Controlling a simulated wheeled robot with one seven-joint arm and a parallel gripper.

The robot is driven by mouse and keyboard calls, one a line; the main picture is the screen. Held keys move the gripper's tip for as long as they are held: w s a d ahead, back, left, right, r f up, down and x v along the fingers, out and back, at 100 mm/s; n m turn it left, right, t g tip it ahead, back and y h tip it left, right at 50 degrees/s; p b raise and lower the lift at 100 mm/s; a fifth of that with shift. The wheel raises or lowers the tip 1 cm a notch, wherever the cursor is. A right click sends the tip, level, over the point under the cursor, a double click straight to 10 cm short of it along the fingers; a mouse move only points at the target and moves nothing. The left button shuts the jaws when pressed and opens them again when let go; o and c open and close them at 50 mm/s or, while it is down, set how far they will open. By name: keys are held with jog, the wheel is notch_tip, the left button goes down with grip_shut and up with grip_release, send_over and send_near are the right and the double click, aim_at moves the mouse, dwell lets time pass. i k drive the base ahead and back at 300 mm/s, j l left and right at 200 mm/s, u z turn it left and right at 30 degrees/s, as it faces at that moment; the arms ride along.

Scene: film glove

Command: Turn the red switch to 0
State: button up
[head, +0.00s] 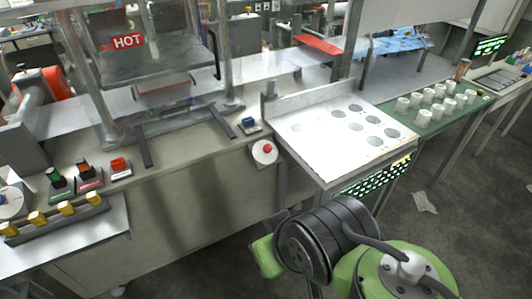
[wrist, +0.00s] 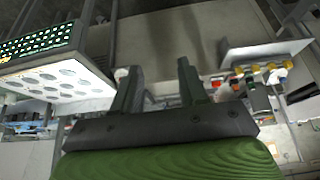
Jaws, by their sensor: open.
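Several candidates for the red switch show in the head view. A small block switch with a red top (head: 119,163) stands at the left on the counter. Beside it are an orange-brown-topped switch (head: 83,169) on a red-edged base and a green-topped switch (head: 54,174). A red knob on a round white plate (head: 264,152) is on the counter's front face. Any 0 marks are too small to read. My gripper (wrist: 157,78) is open and empty in the wrist view, with nothing between its fingers and apart from all switches.
Several yellow knobs (head: 66,208) line a metal ledge in front of the switches. A blue-topped switch (head: 249,123) stands near the white panel with grey discs (head: 340,130). White cups (head: 440,100) stand on a green mat at the right. The floor (head: 430,240) before the counter looks mostly clear.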

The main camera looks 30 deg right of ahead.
aim_at(267, 149)
jog(key=i, duration=1.1)
jog(key=l+z, duration=0.05)
